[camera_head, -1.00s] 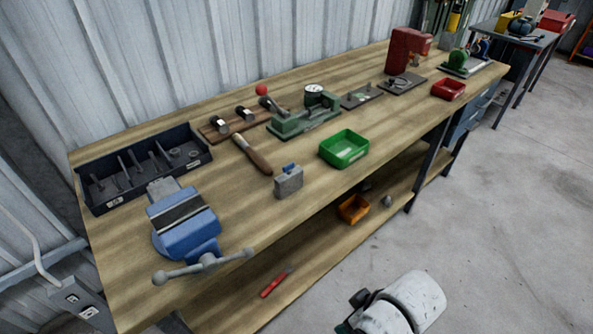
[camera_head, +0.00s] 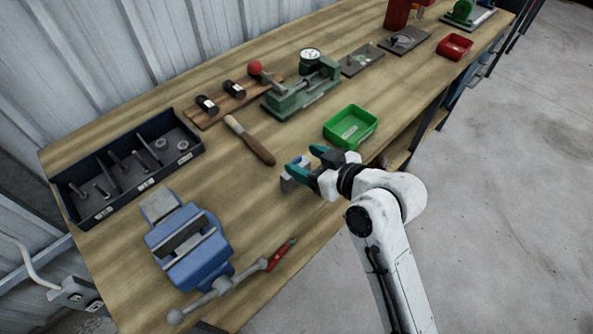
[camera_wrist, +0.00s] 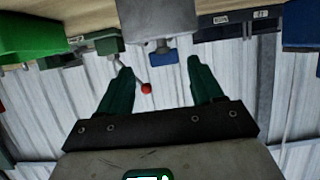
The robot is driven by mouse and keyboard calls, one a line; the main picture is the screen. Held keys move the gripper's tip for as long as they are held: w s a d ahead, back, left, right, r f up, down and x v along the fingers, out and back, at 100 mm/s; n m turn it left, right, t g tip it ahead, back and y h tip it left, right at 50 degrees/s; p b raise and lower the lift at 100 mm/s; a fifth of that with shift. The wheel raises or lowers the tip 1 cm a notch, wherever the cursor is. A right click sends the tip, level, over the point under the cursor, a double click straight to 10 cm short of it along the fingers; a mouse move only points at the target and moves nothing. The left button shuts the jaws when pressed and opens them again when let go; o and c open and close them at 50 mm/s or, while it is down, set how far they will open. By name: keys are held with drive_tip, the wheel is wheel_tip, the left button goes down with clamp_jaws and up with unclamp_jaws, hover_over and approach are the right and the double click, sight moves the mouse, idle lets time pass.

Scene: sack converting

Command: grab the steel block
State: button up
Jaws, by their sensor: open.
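The steel block (camera_head: 289,185) is a grey block standing on the wooden workbench, near its front edge. My gripper (camera_head: 306,157) is open at the block and partly hides it in the head view. In the wrist view, which is upside down, the grey block (camera_wrist: 156,20) shows at top centre with a blue part (camera_wrist: 156,55) on it. There, the spread green fingers of my gripper (camera_wrist: 160,70) point toward the block, with nothing between them. I cannot tell whether a finger touches it.
A green bin (camera_head: 351,126) stands just behind and right of my gripper. A blue vise (camera_head: 188,250) is at front left, with a black divided tray (camera_head: 118,194) behind it. A wooden-handled tool (camera_head: 254,145) lies left of the bin. Bare bench lies between tool and vise.

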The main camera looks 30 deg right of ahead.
sight(297, 160)
drive_tip(key=shift+a+p+x, duration=0.15)
drive_tip(key=shift+p+x, duration=0.15)
drive_tip(key=shift+x, duration=1.05)
drive_tip(key=shift+a+p+x, duration=0.15)
drive_tip(key=shift+p+x, duration=0.1)
drive_tip(key=shift+x, duration=1.05)
drive_tip(key=shift+s+f, duration=0.15)
drive_tip(key=shift+s, duration=0.05)
drive_tip(key=shift+c, duration=0.2)
clamp_jaws()
